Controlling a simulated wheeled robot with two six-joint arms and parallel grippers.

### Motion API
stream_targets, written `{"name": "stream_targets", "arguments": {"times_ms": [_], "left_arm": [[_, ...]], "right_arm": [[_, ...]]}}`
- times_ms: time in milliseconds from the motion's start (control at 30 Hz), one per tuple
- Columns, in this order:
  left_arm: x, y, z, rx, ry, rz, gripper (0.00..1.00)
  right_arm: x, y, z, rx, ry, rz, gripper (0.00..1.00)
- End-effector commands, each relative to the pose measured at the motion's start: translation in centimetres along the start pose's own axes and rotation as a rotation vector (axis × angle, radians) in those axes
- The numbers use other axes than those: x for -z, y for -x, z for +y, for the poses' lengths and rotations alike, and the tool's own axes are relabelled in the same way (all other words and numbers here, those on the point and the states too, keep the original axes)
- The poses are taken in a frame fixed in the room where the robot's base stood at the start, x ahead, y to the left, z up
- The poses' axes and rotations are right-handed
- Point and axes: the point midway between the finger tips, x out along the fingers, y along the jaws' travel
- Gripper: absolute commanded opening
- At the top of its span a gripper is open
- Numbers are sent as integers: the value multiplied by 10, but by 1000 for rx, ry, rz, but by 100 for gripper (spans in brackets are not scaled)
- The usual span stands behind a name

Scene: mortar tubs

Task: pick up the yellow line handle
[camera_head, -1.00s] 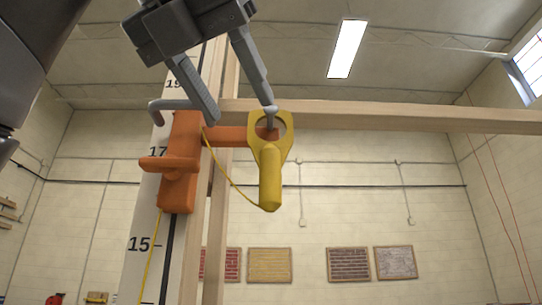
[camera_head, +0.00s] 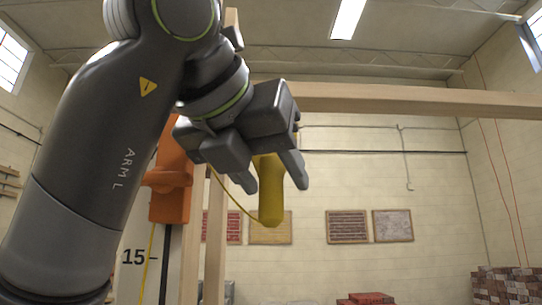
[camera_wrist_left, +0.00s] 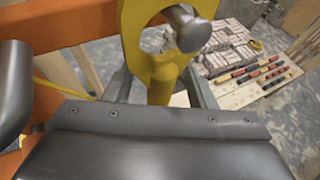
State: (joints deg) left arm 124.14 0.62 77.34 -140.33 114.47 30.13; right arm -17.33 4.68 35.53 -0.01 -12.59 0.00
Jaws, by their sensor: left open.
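The yellow line handle (camera_head: 270,206) hangs upright, its grip pointing down. In the head view my left gripper (camera_head: 272,180) hides its upper part. In the left wrist view the handle's ring (camera_wrist_left: 132,38) hangs around a grey peg (camera_wrist_left: 189,30). My left gripper is open, and its fingers (camera_wrist_left: 160,90) show on either side of the handle's grip. I cannot tell whether they touch it. An orange bracket (camera_head: 170,185) is on the post left of the handle. A thin yellow line runs from the handle's lower end towards the bracket. My right gripper is not in view.
A numbered white board (camera_head: 135,270) and wooden post (camera_head: 216,250) stand beside the bracket. A wooden beam (camera_head: 420,101) crosses behind at the top. Brick stacks (camera_head: 505,283) stand low at the right. The space right of the handle is clear.

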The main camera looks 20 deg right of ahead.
Motion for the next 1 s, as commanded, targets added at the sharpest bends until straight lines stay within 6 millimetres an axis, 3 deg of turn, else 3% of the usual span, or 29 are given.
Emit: {"name": "stream_targets", "arguments": {"times_ms": [367, 733, 1000], "left_arm": [[0, -6, 0, 0, 0, -1, 49], [0, -6, 0, 0, 0, -1, 2], [0, -6, 0, 0, 0, -1, 2]], "right_arm": [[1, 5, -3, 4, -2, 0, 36], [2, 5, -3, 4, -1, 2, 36], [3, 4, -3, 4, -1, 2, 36]]}}
